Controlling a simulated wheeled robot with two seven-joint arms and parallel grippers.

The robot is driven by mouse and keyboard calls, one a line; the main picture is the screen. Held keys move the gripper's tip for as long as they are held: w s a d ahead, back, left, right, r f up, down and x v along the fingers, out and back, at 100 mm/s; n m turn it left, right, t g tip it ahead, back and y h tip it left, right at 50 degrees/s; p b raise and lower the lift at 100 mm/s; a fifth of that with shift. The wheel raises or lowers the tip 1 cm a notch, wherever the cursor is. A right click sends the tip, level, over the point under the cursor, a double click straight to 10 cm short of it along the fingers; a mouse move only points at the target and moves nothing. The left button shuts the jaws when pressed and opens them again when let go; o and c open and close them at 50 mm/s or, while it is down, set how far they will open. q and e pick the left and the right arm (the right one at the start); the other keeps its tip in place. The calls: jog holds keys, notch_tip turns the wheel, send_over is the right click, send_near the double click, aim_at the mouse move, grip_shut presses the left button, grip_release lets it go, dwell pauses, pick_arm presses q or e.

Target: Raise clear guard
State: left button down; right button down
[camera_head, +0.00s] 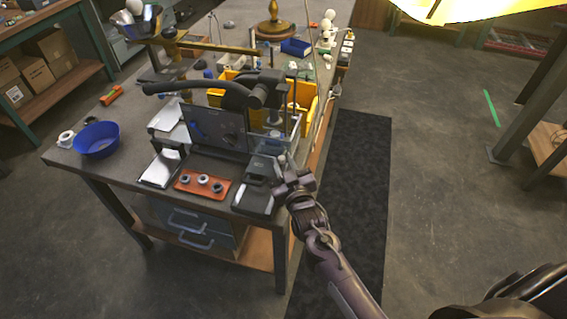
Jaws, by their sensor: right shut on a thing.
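The clear guard (291,128) is a see-through panel at the right side of the dark bench machine (218,124), near the table's right edge. Its outline is faint against the yellow bins behind it. My right gripper (283,169) reaches in from the lower right and is shut at the guard's lower front edge. The fingertips are small and partly hidden, so the exact grip point is hard to see. My left gripper is not in view.
The workbench (118,156) holds a blue bowl (97,140), an orange tray (203,184) with grey rings, and a black device (258,185) just left of my gripper. Yellow bins (300,95) stand behind the machine. Clear floor with a dark mat (350,180) lies right of the bench.

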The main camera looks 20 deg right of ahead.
notch_tip(320, 180, up, 10)
jog(key=p, duration=0.7)
jog(key=shift+a+r, duration=0.1)
jog(key=shift+r, duration=0.05)
jog(key=c, duration=1.6)
grip_release()
jog(key=shift+w, duration=0.1)
jog(key=o, duration=0.4)
jog(key=shift+f, duration=0.2)
jog(key=s+b, duration=0.2)
jog(key=s, duration=0.6)
